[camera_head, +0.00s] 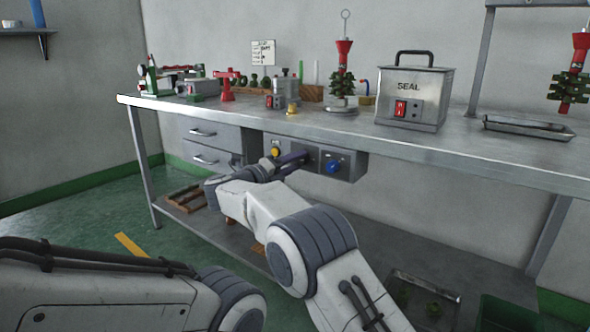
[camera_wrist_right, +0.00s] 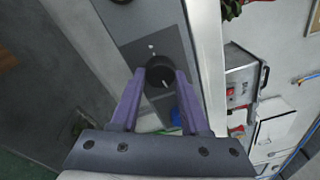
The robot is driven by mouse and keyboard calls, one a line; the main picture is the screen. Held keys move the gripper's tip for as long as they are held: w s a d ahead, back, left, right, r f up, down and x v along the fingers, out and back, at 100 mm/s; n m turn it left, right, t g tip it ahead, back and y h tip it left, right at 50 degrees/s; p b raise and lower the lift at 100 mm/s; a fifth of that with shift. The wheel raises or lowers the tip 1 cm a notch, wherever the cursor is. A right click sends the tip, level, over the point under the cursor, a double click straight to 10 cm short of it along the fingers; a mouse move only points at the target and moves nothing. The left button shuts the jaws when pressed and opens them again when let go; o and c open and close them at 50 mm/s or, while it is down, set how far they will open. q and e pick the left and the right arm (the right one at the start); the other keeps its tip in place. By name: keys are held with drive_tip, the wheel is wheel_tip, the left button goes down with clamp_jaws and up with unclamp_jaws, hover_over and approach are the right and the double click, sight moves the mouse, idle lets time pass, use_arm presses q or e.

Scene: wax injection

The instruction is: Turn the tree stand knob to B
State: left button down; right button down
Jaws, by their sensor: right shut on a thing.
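A grey control panel (camera_head: 353,164) hangs under the front of the workbench. In the right wrist view, a round black knob (camera_wrist_right: 159,71) on this panel (camera_wrist_right: 188,52) sits between the purple fingertips of my right gripper (camera_wrist_right: 161,76), which is shut on it. A short pale line shows on the knob's lower right; a small white mark is on the panel above it. The letters are too small to read. In the head view my right gripper (camera_head: 294,158) reaches the panel and hides this knob. My left arm shows at the lower left; its gripper is out of view.
A yellow knob (camera_head: 275,151) and a blue knob (camera_head: 334,167) sit on the panel to either side. Drawers (camera_head: 203,133) are at its left. On the bench stand a SEAL box (camera_head: 414,85), a green wax tree on a stand (camera_head: 342,86) and a red clamp (camera_head: 228,85).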

use_arm(q)
drive_tip(key=shift+f+b, duration=0.4)
drive_tip(key=shift+f, duration=0.2)
use_arm(e)
drive_tip(key=shift+w+m, duration=0.1)
drive_tip(key=shift+m, duration=0.6)
drive_tip(key=shift+r, duration=0.1)
drive_tip(key=shift+c, duration=2)
unclamp_jaws()
